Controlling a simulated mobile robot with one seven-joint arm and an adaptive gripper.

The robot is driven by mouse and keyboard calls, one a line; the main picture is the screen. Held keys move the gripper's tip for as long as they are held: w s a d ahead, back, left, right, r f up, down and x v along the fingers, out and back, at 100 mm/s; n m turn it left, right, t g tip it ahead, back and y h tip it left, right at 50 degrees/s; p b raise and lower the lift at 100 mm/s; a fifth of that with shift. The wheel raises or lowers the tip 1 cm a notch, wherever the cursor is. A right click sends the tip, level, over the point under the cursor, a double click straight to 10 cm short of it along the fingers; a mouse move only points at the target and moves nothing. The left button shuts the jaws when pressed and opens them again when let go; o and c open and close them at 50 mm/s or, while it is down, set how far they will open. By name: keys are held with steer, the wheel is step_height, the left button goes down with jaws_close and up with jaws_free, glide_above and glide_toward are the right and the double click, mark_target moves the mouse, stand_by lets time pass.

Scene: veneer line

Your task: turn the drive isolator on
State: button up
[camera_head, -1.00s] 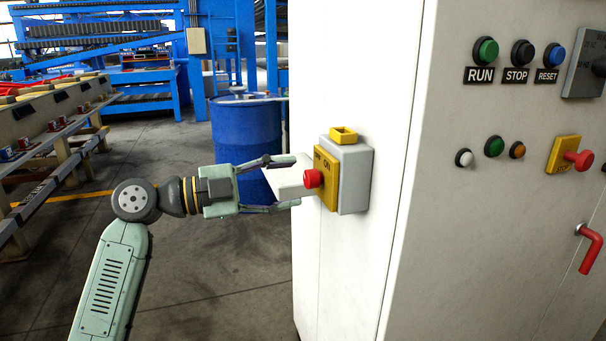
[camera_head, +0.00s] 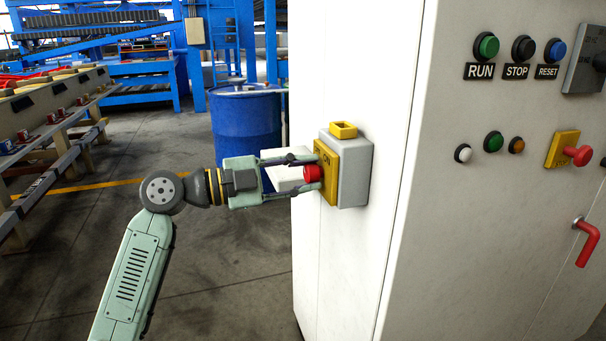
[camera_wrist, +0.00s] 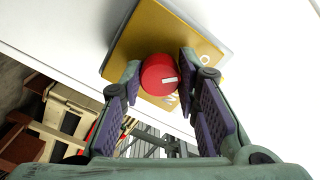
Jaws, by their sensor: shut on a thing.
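The drive isolator is a grey box with a yellow face plate (camera_head: 327,172) on the side of the white cabinet, with a red knob (camera_head: 312,173) standing out from it. My gripper is shut on the knob.
The white cabinet (camera_head: 350,80) fills the middle and right. Its front holds RUN, STOP and RESET buttons, a red emergency knob (camera_head: 578,155) and a red lever handle (camera_head: 588,243). A blue drum (camera_head: 245,125) stands behind my gripper.

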steer(key=c, duration=0.6)
steer(key=shift+o, duration=0.2)
steer(key=shift+f+m+b, duration=0.15)
steer(key=shift+m+b, duration=0.15)
steer(key=shift+b, duration=0.1)
steer(key=m+b, duration=0.2)
steer(key=b, duration=0.1)
steer(key=shift+f+m, duration=0.1)
steer(key=shift+m, duration=0.2)
steer(key=m+b, duration=0.3)
steer(key=m, duration=0.1)
steer(key=shift+m+b, duration=0.3)
steer(key=m+b, duration=0.3)
steer(key=m, duration=0.3)
steer(key=m+b, duration=0.1)
steer(key=m, duration=0.1)
steer(key=m+b, duration=0.1)
steer(key=m, duration=0.1)
steer(key=shift+r, duration=0.25)
